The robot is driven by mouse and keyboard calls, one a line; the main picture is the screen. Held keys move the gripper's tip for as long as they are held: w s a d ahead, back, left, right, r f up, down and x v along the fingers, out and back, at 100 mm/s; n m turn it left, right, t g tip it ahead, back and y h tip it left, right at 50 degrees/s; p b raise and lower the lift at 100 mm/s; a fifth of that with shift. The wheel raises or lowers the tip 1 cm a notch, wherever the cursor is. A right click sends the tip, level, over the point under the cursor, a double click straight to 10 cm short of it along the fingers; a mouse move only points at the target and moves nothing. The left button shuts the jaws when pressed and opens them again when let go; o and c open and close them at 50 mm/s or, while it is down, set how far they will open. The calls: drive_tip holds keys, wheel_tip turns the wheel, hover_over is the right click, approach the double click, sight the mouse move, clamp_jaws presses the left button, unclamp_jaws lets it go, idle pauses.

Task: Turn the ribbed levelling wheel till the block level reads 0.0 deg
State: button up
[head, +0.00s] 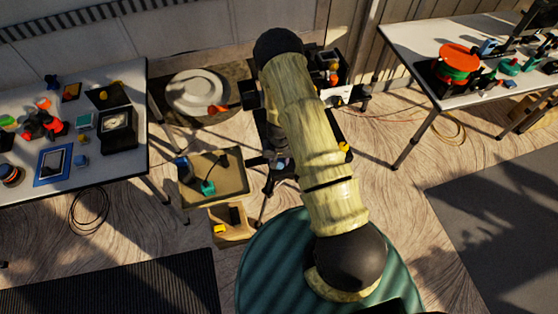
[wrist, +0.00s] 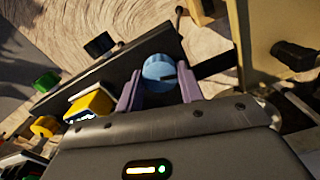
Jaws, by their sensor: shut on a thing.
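In the wrist view, my gripper (wrist: 158,84) has its two purple fingers on either side of a round blue wheel (wrist: 158,67), shut on it. The wheel has a dark mark on its face; its ribs are too small to make out. A yellow block (wrist: 95,101) with a pale lit face, seemingly the block level, sits left of the fingers on a dark bar (wrist: 125,68). Its reading is not legible. In the head view my own arm crosses over the dark cart (head: 342,124) and hides my gripper and the wheel.
A pale upright panel (wrist: 266,35) with a black knob (wrist: 293,54) stands right of the wheel. Green (wrist: 46,82) and yellow (wrist: 44,127) parts lie at the left. Cluttered tables stand left (head: 110,165) and right (head: 405,45), with a box (head: 229,231) on the floor.

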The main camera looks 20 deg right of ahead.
drive_tip(key=m+b, duration=0.1)
drive_tip(key=m, duration=0.2)
drive_tip(key=shift+b, duration=0.3)
drive_tip(key=shift+m+b, duration=0.45)
drive_tip(key=shift+m, duration=1.45)
drive_tip(key=o, duration=1)
drive_tip(key=shift+r, duration=0.1)
wheel_tip(320, 180, up, 17)
drive_tip(key=b, duration=0.2)
drive_tip(key=shift+r, duration=0.15)
